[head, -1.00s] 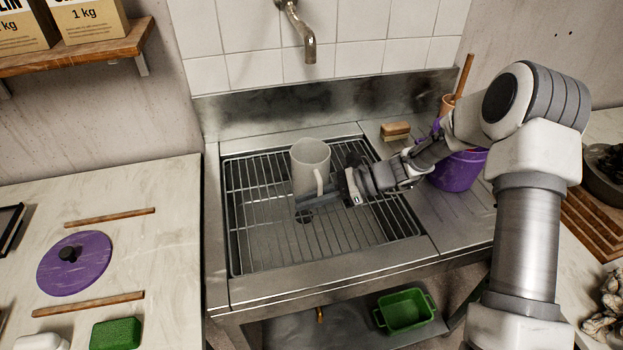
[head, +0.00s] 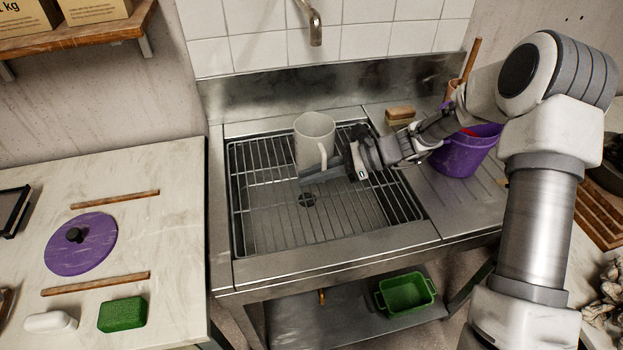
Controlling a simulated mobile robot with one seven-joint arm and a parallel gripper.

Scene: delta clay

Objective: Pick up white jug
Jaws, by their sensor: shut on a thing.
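The white jug (head: 312,143) is upright over the wire rack of the sink, toward the back, with its handle on the right side. My gripper (head: 328,174) reaches in from the right and is shut on the jug at its lower part, below the handle. One finger shows along the near side of the jug; the other finger is hidden. I cannot tell whether the jug's base touches the rack.
A tap (head: 315,28) hangs above the back of the sink. A purple bucket (head: 463,155) and a brush (head: 400,114) stand to the right. The left counter holds a purple lid (head: 82,247), wooden strips and a green sponge (head: 122,314). A green tub (head: 405,294) is below.

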